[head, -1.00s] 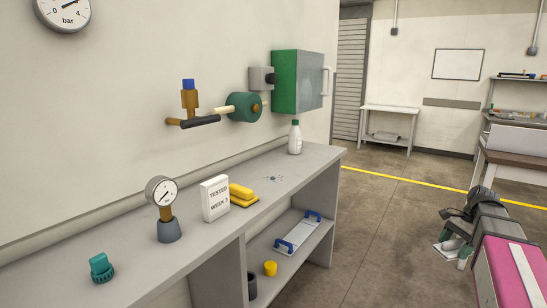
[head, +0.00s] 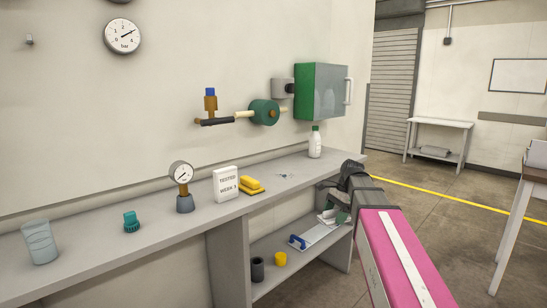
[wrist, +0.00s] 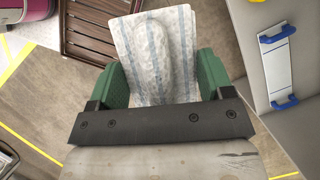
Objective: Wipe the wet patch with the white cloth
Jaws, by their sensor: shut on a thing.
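The wet patch (head: 285,176) is a small speckled spot on the grey bench top, between the yellow sponge and the white bottle. My gripper (wrist: 158,78) is shut on the white cloth (wrist: 155,40), which has faint blue stripes and bulges between the green fingers. In the head view my gripper (head: 334,212) is at the bench's right end, in front of it and right of the wet patch. The cloth is mostly hidden by the gripper there. It is apart from the patch.
A white bottle (head: 315,143) stands behind right. A white board with blue handles (head: 310,236) lies on the lower shelf.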

